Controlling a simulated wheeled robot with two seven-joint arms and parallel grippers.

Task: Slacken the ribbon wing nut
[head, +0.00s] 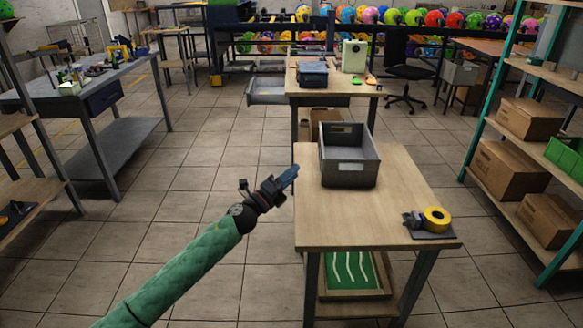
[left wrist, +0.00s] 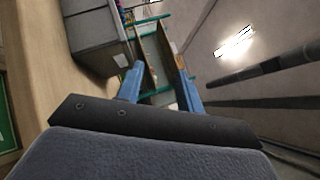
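A yellow ribbon roll (head: 436,219) sits on a dark base plate (head: 432,234) at the front right corner of the wooden table (head: 318,222). A small dark fitting (head: 412,219) is at the roll's left side; it is too small to make out a wing nut for sure. My left gripper (head: 291,174) is at the table's left edge, well left of the roll. In the left wrist view its two blue fingers (left wrist: 160,78) are apart with nothing between them. The roll does not show in that view. My right gripper is not in view.
A grey crate (head: 350,170) stands on the table's back part, between my left gripper and the far side; it also shows in the left wrist view (left wrist: 95,45). The table's middle and front are clear. A shelf with cardboard boxes (head: 508,170) stands to the right.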

